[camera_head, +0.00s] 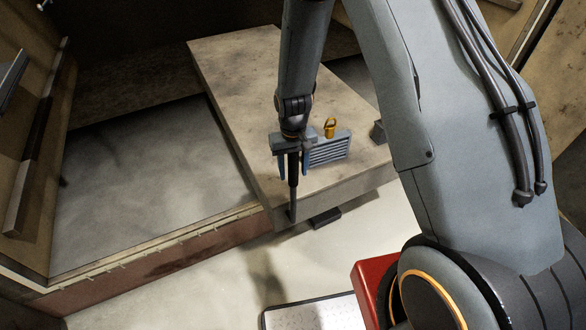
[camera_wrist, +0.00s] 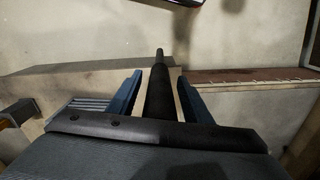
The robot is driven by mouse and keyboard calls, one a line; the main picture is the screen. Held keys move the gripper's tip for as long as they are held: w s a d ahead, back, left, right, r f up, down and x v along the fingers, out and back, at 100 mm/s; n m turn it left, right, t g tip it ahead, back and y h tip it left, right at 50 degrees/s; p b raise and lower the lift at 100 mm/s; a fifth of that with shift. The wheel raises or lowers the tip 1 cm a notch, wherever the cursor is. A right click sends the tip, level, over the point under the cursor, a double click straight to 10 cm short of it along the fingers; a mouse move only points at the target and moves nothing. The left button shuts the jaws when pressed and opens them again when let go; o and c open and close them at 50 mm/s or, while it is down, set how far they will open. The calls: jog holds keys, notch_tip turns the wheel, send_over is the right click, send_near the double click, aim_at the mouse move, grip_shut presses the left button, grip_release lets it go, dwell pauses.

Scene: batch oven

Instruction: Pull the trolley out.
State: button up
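The trolley (camera_head: 232,62) is a broad beige slab, standing half in the oven opening with its front end over the pale floor. My gripper (camera_head: 292,168) is above its front edge. In the head view this rod (camera_head: 293,190) hangs down from the fingers to the trolley's front edge. I cannot tell whether its lower end touches or joins the trolley.
A grey ribbed block (camera_head: 328,152) with an orange ring (camera_head: 330,127) is beside the gripper over the trolley top. The oven's reddish sill (camera_head: 160,262) runs along the left. A dark piece (camera_head: 325,218) juts out below the trolley front. Pale floor (camera_head: 230,278) in front is clear.

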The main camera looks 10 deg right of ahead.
jog(key=shift+w, duration=0.1)
jog(key=shift+r, duration=0.6)
jog(key=shift+r+b, duration=1.05)
jog(key=shift+r, duration=2.25)
